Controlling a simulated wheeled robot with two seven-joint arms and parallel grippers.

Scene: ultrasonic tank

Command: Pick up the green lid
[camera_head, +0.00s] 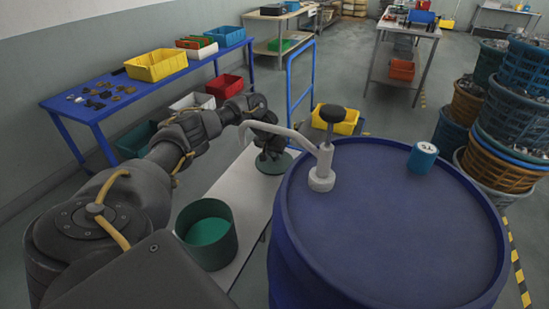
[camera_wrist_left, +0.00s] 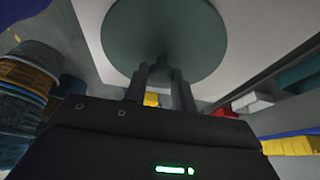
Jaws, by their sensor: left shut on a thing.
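The green lid (camera_head: 283,166) is a flat dark green disc at the far part of the narrow white bench, beside the blue drum. My left gripper (camera_head: 270,150) is over it, fingers pointing down, shut on its central knob. In the left wrist view the lid's disc (camera_wrist_left: 165,30) fills the top, and the two fingers of my left gripper (camera_wrist_left: 162,75) close around its stem. I cannot tell whether the lid touches the bench or is just above it. My right gripper is out of view.
An open green pot (camera_head: 226,245) stands on the white bench (camera_head: 245,190), nearer me. The blue drum (camera_head: 400,230) carries a pump with a pale spout (camera_head: 322,170) close to my left gripper, and a blue labelled can (camera_head: 422,158). A blue rail stands behind.

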